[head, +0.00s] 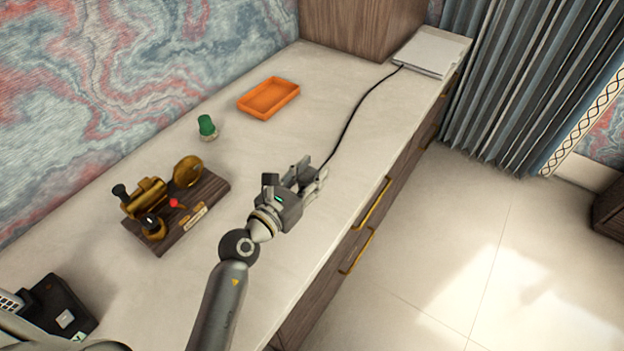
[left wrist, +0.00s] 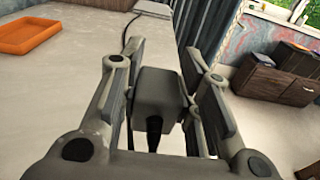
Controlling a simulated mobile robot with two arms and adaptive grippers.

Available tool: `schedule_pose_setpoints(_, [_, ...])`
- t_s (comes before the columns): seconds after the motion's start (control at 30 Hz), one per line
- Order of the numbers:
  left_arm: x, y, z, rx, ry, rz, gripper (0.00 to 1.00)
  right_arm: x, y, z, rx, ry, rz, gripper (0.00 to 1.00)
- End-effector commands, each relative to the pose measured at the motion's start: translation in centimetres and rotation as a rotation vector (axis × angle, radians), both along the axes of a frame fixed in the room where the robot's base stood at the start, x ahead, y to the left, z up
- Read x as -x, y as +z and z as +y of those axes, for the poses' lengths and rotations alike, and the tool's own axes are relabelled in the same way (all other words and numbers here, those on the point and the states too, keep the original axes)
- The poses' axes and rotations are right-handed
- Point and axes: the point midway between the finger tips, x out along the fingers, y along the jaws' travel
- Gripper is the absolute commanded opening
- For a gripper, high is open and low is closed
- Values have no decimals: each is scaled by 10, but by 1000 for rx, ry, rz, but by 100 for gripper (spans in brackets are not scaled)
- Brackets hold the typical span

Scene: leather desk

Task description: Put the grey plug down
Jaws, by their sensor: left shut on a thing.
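My left gripper (head: 316,176) is over the right part of the desktop (head: 335,110), near its front edge. It is shut on the grey plug (left wrist: 158,95). In the left wrist view the plug is a dark grey block between the fingers, with a short black stem towards the palm. In the head view the fingers hide the plug. Whether it touches the desktop is not clear. A black cable (head: 353,112) runs from the gripper area to a flat white device (head: 430,52) at the far end. My right gripper is not in view.
An orange tray (head: 268,112) and a small green-capped item (head: 207,127) stand towards the wall. A brass instrument on a wooden base (head: 215,187) is left of my gripper. A black device (head: 57,305) is at the lower left. Desktop beyond the gripper is clear apart from the cable.

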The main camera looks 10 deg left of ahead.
Motion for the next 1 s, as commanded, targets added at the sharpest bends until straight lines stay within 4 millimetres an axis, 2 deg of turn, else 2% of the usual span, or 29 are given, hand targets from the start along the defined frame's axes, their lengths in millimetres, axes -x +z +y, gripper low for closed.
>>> schedule_pose_setpoints(0.07, [-21,-10,4,-1,0,-3,3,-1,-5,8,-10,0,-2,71])
schedule_pose_setpoints(0.1, [-27,-22,6,-1,-1,1,3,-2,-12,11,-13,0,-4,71])
schedule_pose_setpoints(0.2, [-41,-41,9,-1,0,1,3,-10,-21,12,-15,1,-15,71])
schedule_pose_setpoints(0.33, [-54,-55,11,-1,1,-1,3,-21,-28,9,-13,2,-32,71])
schedule_pose_setpoints(0.47, [-60,-61,12,0,1,-1,3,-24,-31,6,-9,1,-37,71])
schedule_pose_setpoints(0.57, [-68,-72,14,-1,1,-1,3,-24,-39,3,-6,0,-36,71])
schedule_pose_setpoints(0.73, [-67,-96,13,1,0,0,3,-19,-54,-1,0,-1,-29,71])
schedule_pose_setpoints(1.0, [-67,-98,13,2,0,-1,3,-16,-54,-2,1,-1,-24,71])
